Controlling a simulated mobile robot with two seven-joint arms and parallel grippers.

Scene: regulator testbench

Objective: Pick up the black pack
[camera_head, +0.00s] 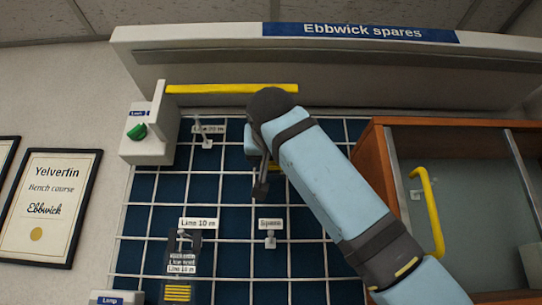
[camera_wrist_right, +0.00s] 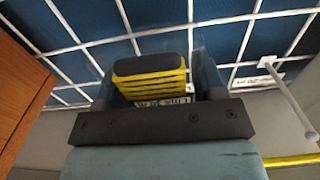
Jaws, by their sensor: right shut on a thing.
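My right gripper (camera_head: 262,178) is in front of the wire grid, with its arm coming in from the lower right. In the right wrist view the gripper (camera_wrist_right: 155,72) is shut on a black pack (camera_wrist_right: 150,66) with yellow stripes and a small label. In the head view the gripper mostly hides this pack; only a bit of yellow shows beside the fingers. A similar dark pack with yellow stripes (camera_head: 178,292) hangs at the hook labelled Line 10 m. My left gripper is not in view.
The grid (camera_head: 225,265) carries an empty Line 20 m hook (camera_head: 207,143) and an empty Spare hook (camera_head: 270,241). A white box with a green knob (camera_head: 137,131) is at upper left. A yellow bar (camera_head: 230,89) runs above. A wooden cabinet (camera_head: 375,150) stands at right.

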